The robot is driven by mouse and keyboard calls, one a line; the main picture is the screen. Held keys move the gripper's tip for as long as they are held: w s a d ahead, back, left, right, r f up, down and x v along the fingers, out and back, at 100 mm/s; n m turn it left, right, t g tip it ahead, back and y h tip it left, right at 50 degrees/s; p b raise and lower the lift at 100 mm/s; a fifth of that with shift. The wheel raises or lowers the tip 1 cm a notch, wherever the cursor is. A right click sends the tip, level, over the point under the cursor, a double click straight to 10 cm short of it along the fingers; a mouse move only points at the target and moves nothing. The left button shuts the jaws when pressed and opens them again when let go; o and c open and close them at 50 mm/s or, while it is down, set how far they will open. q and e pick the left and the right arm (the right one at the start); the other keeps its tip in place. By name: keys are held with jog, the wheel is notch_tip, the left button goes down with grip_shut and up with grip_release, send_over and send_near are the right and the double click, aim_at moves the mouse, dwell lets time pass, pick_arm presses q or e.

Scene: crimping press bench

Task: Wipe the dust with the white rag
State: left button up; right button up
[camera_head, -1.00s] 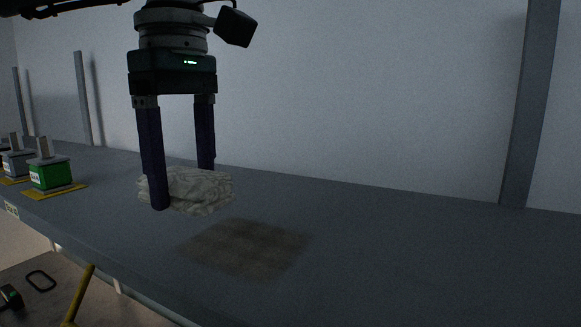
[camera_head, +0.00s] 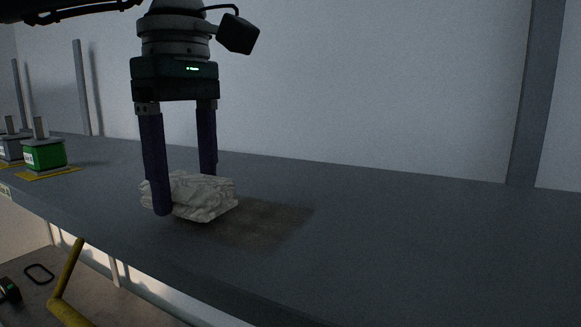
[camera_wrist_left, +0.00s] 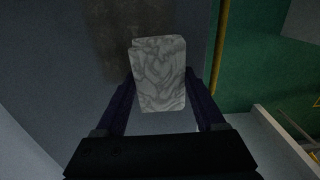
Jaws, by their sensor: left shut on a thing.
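The white rag (camera_head: 205,196) is a folded, crumpled-looking pad between the fingers of my left gripper (camera_head: 186,194), which is shut on it. The rag is low over the bench, at the left edge of the dust patch; I cannot tell whether it touches the surface. The dust (camera_head: 262,222) is a brownish patch on the grey bench, partly hidden behind the rag. In the left wrist view the rag (camera_wrist_left: 160,75) sits between the two fingertips, with the dark dust patch (camera_wrist_left: 125,45) beyond it. My right gripper is not in view.
A green block with a grey post (camera_head: 44,155) stands on a yellow-edged mat at the far left, with a grey one (camera_head: 12,147) beside it. The bench (camera_head: 400,240) is clear to the right. A grey upright (camera_head: 532,95) stands at the back right.

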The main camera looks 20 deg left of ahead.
pick_arm(q)
jog(key=shift+f+b, duration=0.55)
jog(key=shift+f, duration=0.35)
dwell(0.3)
jog(key=o, duration=0.9)
jog(key=shift+r, duration=0.4)
jog(key=c, duration=1)
jog(key=shift+c, duration=0.2)
